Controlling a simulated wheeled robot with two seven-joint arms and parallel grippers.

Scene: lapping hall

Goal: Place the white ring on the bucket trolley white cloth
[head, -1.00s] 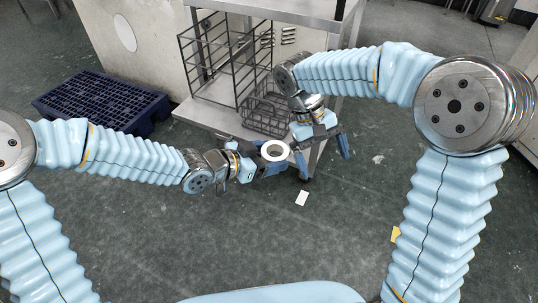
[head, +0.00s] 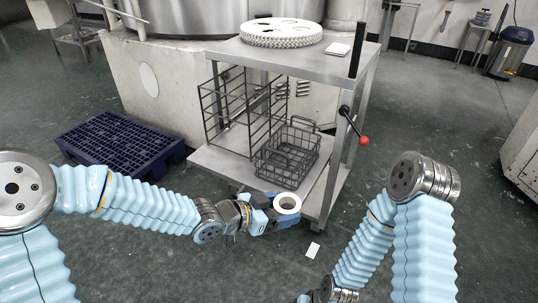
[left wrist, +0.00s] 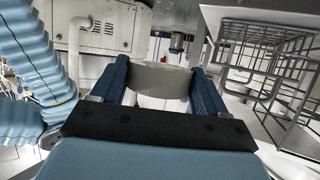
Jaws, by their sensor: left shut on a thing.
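The white ring (head: 287,202) is held in my left gripper (head: 280,207), in front of the trolley's lower shelf. In the left wrist view the ring (left wrist: 160,82) sits between the two blue fingers (left wrist: 164,88), which press on its sides. The grey metal trolley (head: 225,50) stands ahead. A small flat white piece (head: 338,48), which looks like a folded white cloth, lies at the right of its top. My right gripper (head: 318,296) is mostly cut off at the bottom edge of the head view; its jaws cannot be made out.
A round toothed white plate (head: 280,32) lies on the trolley top. A wire rack (head: 228,115) and wire basket (head: 287,155) stand on its lower shelf. A red-knobbed lever (head: 364,140) juts out at right. A blue pallet (head: 120,145) lies left. A white scrap (head: 313,250) lies on the floor.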

